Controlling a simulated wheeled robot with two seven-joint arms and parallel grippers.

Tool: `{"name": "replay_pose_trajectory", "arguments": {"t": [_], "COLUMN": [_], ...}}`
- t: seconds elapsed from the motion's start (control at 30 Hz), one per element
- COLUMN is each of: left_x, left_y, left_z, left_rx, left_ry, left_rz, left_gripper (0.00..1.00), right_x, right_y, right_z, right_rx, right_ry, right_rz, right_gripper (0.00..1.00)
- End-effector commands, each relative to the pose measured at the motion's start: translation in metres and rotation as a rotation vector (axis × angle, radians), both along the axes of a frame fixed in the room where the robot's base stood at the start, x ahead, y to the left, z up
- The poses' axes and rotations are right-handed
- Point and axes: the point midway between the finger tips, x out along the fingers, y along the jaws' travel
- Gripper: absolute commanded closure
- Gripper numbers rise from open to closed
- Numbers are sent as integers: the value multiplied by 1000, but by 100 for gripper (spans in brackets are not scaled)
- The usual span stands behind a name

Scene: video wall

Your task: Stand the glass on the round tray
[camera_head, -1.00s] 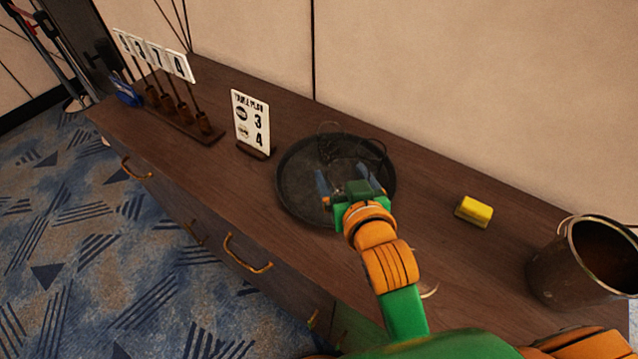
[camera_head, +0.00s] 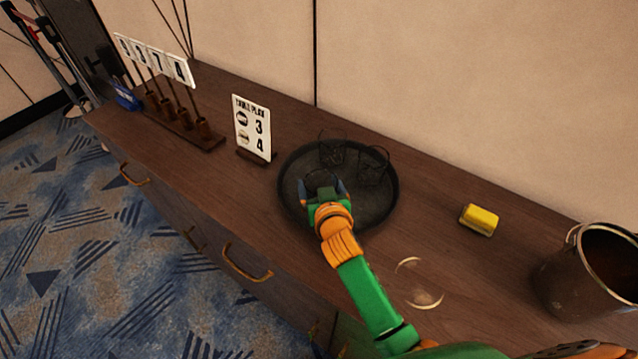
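The round tray (camera_head: 374,213) is black and lies on the wooden sideboard. Two clear glasses stand on it, one at the back (camera_head: 333,152) and one at the right (camera_head: 374,168); only their dark outlines show. My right gripper (camera_head: 321,186) is over the left part of the tray, its fingers on either side of a faint round glass outline (camera_head: 320,174). It appears shut on this glass; the glass's base is hidden, so contact with the tray cannot be told. Another clear glass (camera_head: 420,285) shows as pale arcs on the sideboard, right of my forearm. My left gripper is not in view.
A table-plan sign (camera_head: 253,130) stands close left of the tray. Number signs in a wooden rack (camera_head: 180,125) are farther left. A yellow sponge (camera_head: 479,220) and a dark bucket (camera_head: 590,275) are at the right. The wall runs behind.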

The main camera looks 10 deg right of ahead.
Motion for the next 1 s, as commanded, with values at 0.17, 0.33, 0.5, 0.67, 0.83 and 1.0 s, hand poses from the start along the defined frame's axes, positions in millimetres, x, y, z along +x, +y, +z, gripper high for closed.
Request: {"name": "replay_pose_trajectory", "arguments": {"t": [0.17, 0.33, 0.5, 0.67, 0.83, 1.0], "left_x": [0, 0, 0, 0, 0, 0], "left_y": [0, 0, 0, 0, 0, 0], "left_z": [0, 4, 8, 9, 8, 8], "left_rx": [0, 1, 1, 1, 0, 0], "left_ry": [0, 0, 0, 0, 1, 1], "left_rz": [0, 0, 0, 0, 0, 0], "left_gripper": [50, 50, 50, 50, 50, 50], "right_x": [0, -1, -28, -63, -94, -110], "right_y": [0, 0, 0, 0, 0, -1], "right_z": [0, 5, 15, 28, 40, 47], "right_rx": [0, 0, 2, 2, 2, 0], "right_ry": [1, 1, 2, 3, 2, 2], "right_rz": [0, 0, 0, 0, -1, -1], "right_gripper": [0, 0, 0, 0, 0, 0]}}
